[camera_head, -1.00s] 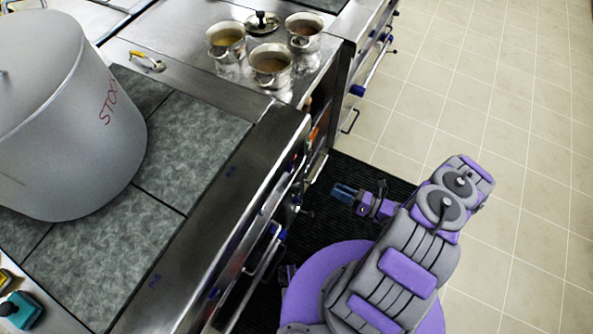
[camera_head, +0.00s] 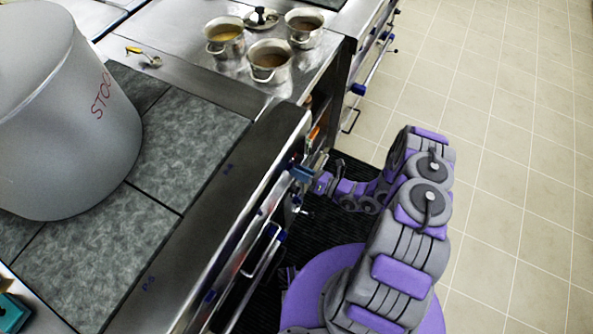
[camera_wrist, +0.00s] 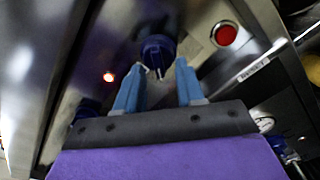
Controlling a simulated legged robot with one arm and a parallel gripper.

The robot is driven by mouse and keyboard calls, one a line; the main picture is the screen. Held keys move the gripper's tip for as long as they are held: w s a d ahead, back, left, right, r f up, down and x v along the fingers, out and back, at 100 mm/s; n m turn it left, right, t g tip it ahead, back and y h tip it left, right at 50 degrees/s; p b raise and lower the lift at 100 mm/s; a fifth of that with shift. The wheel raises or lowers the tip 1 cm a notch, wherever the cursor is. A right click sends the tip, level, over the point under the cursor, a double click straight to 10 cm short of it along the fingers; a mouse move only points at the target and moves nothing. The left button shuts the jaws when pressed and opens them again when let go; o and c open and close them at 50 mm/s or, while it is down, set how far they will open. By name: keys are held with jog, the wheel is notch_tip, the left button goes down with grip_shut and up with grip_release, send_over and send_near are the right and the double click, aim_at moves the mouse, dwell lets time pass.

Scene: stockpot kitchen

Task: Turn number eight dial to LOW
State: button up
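A dark blue dial (camera_wrist: 157,52) sits on the steel front panel in the wrist view, just ahead of my fingertips and between them. I cannot read a number or a LOW mark near it. My gripper (camera_wrist: 157,84) is open, with its two blue fingers apart and pointing at the dial; whether they touch it is unclear. In the head view my gripper (camera_head: 305,173) is at the stove's front panel, below the counter edge. The fingertips and the dial are hard to make out there.
A red button or light (camera_wrist: 225,34) is right of the dial, and a small lit red lamp (camera_wrist: 109,76) is left. A large stockpot (camera_head: 65,115) stands on the tiled stove top. Small pots (camera_head: 270,66) stand behind. Tiled floor (camera_head: 500,150) at right is clear.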

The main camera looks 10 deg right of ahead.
jog(key=shift+w+a, duration=0.4)
jog(key=shift+a, duration=0.2)
jog(key=shift+c, duration=0.3)
grip_shut()
